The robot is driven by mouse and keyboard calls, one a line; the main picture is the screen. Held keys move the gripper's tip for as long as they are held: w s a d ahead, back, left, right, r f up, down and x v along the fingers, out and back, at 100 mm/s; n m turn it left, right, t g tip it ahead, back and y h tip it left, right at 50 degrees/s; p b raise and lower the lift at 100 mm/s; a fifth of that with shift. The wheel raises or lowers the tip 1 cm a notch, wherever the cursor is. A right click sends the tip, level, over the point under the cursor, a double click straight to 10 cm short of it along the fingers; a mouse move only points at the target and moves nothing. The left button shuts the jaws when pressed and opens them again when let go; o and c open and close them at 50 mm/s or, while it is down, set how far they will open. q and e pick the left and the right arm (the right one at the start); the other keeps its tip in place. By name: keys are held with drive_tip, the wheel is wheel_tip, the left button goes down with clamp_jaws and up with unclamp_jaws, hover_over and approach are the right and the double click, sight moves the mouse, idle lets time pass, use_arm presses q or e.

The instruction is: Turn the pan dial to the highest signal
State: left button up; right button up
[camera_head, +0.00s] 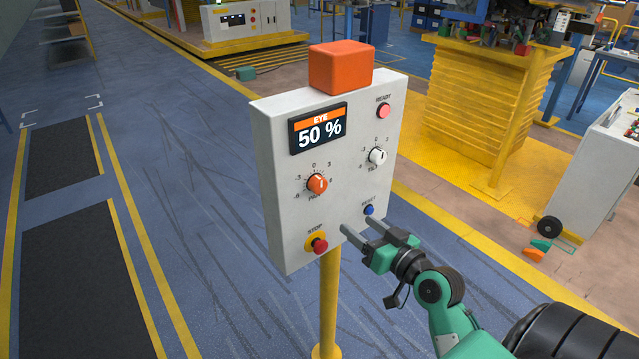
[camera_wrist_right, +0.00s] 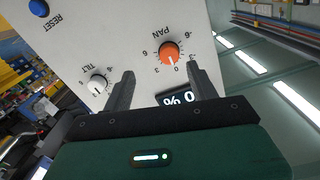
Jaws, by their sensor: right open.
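The pan dial (camera_head: 317,184) is an orange knob with a white mark on the left part of a pale control panel (camera_head: 285,225). In the right wrist view the pan dial (camera_wrist_right: 169,53) lies ahead of the gap between the fingers, its white mark pointing near 0. The display (camera_head: 318,128) reads "EYE 50 %". My right gripper (camera_head: 356,226) is open and empty, in front of the panel's lower right, apart from the dial. Its fingers also show in the right wrist view (camera_wrist_right: 161,72). My left gripper is out of view.
A white tilt dial (camera_head: 378,156), pink ready lamp (camera_head: 383,111), blue reset button (camera_head: 369,210) and red stop button (camera_head: 319,245) share the panel. An orange box (camera_head: 340,66) tops it; a yellow post (camera_head: 328,305) supports it.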

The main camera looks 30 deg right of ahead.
sight(321, 188)
drive_tip(key=w+r+p, duration=0.1)
drive_tip(key=w, duration=0.3)
drive_tip(key=w+a+r+p, duration=0.1)
drive_tip(key=w+p, duration=0.1)
drive_tip(key=w, duration=0.1)
drive_tip(key=w+r+p, duration=0.1)
drive_tip(key=w+p, duration=0.1)
drive_tip(key=w, duration=0.2)
drive_tip(key=shift+w+a, duration=0.2)
drive_tip(key=shift+w, duration=0.15)
drive_tip(key=shift+w+f+p, duration=0.15)
drive_tip(key=shift+w+p, duration=0.2)
drive_tip(key=shift+w, duration=0.3)
drive_tip(key=shift+c, duration=0.5)
drive_tip(key=c, duration=0.9)
